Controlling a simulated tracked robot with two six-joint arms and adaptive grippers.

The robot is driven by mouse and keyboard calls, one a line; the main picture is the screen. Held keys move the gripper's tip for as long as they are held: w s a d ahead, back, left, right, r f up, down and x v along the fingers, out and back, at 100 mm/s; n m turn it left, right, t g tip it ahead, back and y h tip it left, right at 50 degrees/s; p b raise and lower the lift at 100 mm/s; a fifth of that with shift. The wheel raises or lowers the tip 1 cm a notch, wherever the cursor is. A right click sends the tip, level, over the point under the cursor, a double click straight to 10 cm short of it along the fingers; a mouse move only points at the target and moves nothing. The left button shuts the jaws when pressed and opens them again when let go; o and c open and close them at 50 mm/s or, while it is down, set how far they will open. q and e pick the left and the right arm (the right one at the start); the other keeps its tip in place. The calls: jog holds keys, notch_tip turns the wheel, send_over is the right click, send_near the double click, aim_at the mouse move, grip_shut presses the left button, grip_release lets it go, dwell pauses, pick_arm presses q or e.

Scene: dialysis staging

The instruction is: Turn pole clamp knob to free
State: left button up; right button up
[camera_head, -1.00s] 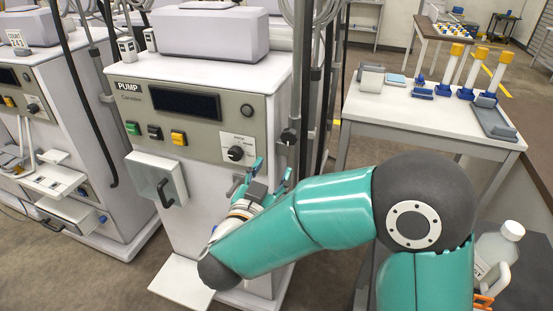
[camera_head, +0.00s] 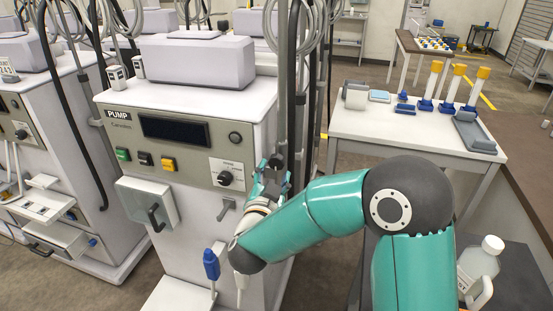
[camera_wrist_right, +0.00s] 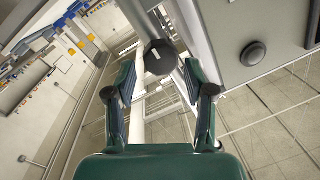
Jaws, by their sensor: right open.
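The pole clamp knob (camera_wrist_right: 158,57) is a dark round knob with a short white mark on its face. It sits on a grey pole in the right wrist view, between and just beyond my right fingertips. My right gripper (camera_wrist_right: 158,82) is open around empty space, its two green-backed fingers apart from the knob. In the head view my right gripper (camera_head: 273,172) is beside the pole (camera_head: 292,100) at the pump machine's right front edge. The fingers partly hide the clamp there. My left gripper is not in view.
The pump machine (camera_head: 180,225) stands left of the gripper, with a panel dial (camera_head: 225,178) close by. A blue-handled item (camera_head: 211,264) hangs low on its front. A white table (camera_head: 400,128) with yellow-capped cylinders stands at the right. A white bottle (camera_head: 482,262) is at the lower right.

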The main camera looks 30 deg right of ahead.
aim_at(276, 165)
jog(key=shift+p+x, duration=0.45)
jog(key=shift+x, duration=1.8)
jog(key=c, duration=0.9)
jog(key=m+b, duration=0.1)
jog(key=b, duration=0.4)
jog(key=shift+f+m, duration=0.3)
jog(key=shift+r, duration=0.25)
jog(key=o, duration=0.9)
